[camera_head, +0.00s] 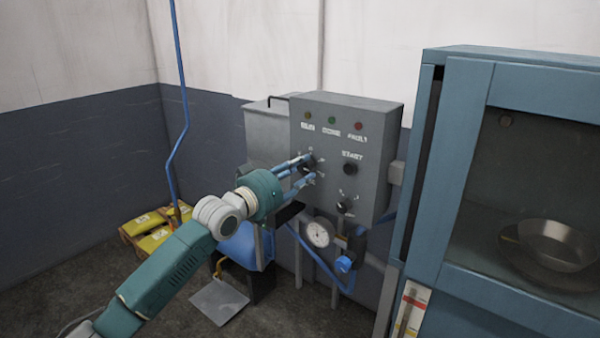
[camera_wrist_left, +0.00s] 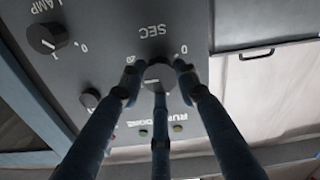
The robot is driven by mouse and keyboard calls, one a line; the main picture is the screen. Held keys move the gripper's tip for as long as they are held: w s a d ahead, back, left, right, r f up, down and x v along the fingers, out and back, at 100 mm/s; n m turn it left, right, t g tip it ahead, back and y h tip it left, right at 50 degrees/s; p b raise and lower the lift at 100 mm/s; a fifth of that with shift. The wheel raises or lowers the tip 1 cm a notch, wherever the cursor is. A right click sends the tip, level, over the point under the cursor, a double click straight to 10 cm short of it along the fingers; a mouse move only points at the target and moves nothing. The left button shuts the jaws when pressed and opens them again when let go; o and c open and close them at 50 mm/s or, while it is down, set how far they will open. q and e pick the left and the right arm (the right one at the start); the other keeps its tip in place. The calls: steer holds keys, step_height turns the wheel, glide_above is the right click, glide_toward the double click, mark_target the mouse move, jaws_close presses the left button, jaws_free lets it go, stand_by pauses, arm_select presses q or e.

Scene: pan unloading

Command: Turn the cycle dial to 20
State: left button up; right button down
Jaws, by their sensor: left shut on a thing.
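The cycle dial (camera_wrist_left: 158,74) is a dark round knob on the grey control panel (camera_wrist_left: 110,35), close to the printed word SEC, with small digits around it. In the head view the dial (camera_head: 309,165) sits at the panel's left, mostly behind my fingers. My left gripper (camera_head: 304,169) has its three blue fingers closed around the dial. In the left wrist view its fingers (camera_wrist_left: 158,78) touch the dial's sides. A 20 shows near the left finger and a 0 near the right finger. A light mark shows on the dial's face, but its exact reading cannot be told.
A START knob (camera_head: 350,169) and a lower knob (camera_head: 344,206) are on the same panel, with indicator lamps above. A pressure gauge (camera_head: 319,234) hangs below. A blue cabinet (camera_head: 459,160) with a metal pan (camera_head: 556,243) behind its window stands right. Yellow bags (camera_head: 152,243) lie left.

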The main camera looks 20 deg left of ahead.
arm_select(q)
steer(key=m, duration=0.5)
steer(key=shift+m+p, duration=0.3)
stand_by(0.4)
steer(key=o, duration=1.1)
steer(key=shift+o, duration=0.2)
steer(key=v, duration=1.2)
